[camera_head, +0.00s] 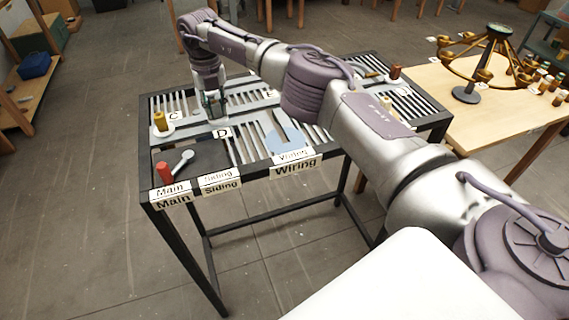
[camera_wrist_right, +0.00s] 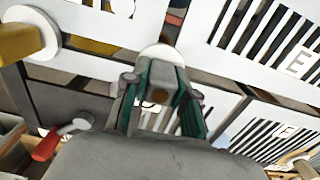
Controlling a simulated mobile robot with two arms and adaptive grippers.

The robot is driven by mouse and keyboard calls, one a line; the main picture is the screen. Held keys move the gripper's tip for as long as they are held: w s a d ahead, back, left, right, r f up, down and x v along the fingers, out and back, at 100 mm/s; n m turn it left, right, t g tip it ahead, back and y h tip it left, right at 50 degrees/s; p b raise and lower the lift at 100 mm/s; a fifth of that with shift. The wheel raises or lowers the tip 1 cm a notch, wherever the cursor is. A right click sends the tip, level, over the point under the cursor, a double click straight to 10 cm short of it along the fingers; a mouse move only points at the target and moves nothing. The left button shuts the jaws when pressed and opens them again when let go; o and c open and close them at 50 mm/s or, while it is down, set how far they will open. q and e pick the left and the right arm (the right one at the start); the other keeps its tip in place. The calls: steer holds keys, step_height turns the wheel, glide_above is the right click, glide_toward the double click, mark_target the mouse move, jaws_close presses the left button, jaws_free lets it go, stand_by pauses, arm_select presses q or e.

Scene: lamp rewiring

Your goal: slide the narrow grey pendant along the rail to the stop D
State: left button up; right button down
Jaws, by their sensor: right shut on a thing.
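My right gripper (camera_head: 213,108) reaches down at the slatted table between the labels C (camera_head: 173,115) and E (camera_head: 269,94), behind the label D (camera_head: 221,134). In the right wrist view its green-lined fingers (camera_wrist_right: 162,100) are shut on a small grey piece with a dark round spot, likely the narrow grey pendant (camera_wrist_right: 160,86). The fingers hide most of it. A pale round disc (camera_wrist_right: 162,52) shows just beyond the fingertips. I cannot make out the stop at D itself. My left gripper is not in view.
A yellow knob (camera_head: 160,120) stands near C. A blue disc (camera_head: 285,141) lies behind the Wiring label (camera_head: 296,167). A wooden table with a brass chandelier (camera_head: 483,75) stands right.

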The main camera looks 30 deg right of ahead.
steer(key=c, duration=0.8)
jaws_free()
steer(key=shift+c, duration=0.2)
step_height(320, 180, up, 12)
